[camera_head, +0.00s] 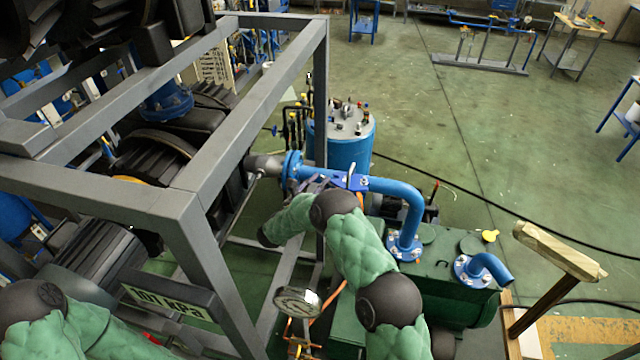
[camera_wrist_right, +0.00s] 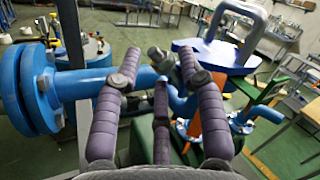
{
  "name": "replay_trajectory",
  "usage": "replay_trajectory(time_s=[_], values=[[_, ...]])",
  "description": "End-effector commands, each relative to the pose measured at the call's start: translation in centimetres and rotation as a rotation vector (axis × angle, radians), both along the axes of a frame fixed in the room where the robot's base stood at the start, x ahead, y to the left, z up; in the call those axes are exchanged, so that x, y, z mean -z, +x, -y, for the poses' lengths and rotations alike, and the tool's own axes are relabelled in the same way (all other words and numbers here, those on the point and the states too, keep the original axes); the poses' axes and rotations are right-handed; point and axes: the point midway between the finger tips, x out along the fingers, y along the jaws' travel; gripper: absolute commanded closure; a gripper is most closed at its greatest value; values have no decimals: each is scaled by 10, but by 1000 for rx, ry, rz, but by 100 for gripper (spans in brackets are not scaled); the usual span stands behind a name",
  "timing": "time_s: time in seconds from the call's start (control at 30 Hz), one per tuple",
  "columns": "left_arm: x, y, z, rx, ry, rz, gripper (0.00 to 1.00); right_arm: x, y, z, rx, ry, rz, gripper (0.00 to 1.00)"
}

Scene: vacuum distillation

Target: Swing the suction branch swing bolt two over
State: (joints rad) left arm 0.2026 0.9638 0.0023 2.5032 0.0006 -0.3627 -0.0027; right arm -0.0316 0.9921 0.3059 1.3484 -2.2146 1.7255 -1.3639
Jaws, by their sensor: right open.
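The blue suction pipe (camera_head: 395,188) runs from a blue flange (camera_head: 291,170) at the grey frame and bends down to a bolted flange (camera_head: 404,247) on the green tank. A blue plate with an upright pale handle (camera_head: 351,180) sits on the pipe; plate (camera_wrist_right: 215,57) and grey loop handle (camera_wrist_right: 238,12) also show in the right wrist view. I cannot tell which part is swing bolt two. My right gripper (camera_head: 316,183) is beside the pipe, between flange and plate. In the wrist view its purple fingers (camera_wrist_right: 159,58) are apart and empty, overlapping the pipe. My left gripper is out of frame.
The grey steel frame (camera_head: 255,105) stands close left of my right arm. A blue vessel (camera_head: 342,148) stands behind the pipe.

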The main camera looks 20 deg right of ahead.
Motion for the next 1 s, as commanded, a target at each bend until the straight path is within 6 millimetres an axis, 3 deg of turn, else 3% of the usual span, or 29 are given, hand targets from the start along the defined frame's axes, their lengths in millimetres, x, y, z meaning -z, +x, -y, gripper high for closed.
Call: replay_trajectory(time_s=[0.53, 0.7, 1.0], values=[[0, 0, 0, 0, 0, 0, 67, 13, -44, -85, -5, -1, -1, 60], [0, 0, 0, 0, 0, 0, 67, 15, -52, -97, -3, 0, 0, 60], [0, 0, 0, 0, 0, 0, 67, 15, -54, -100, -1, -1, -1, 60]])
